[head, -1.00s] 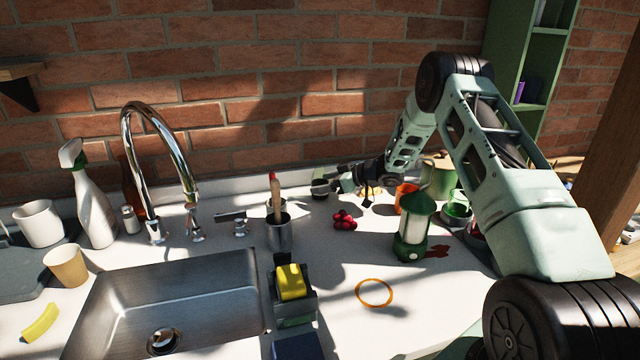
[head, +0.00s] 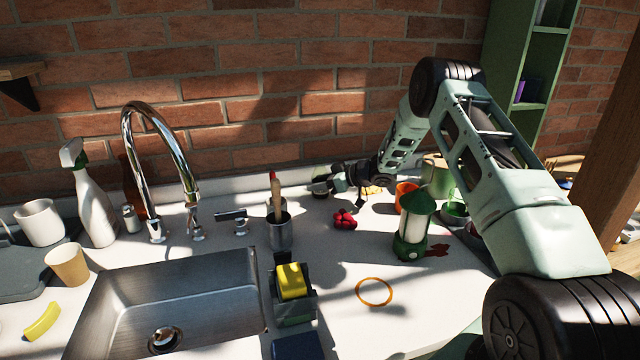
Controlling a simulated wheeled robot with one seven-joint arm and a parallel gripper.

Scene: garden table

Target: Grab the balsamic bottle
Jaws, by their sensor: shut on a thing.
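My gripper (head: 334,181) is at the back of the counter near the brick wall, reaching leftward. It is shut on a small dark and grey thing (head: 320,187), which is partly covered by the fingers. At this size I cannot tell whether that thing is the balsamic bottle. A tall brown bottle (head: 132,186) stands far to the left, partly hidden behind the faucet and the spray bottle, well apart from my gripper. I cannot read any label on it.
Raspberries (head: 345,219), a green lantern (head: 414,226) and an orange cup (head: 405,194) stand near my arm. A metal utensil cup (head: 279,230), faucet (head: 165,150) and sink (head: 170,290) lie to the left. An orange ring (head: 374,291) lies on open counter in front.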

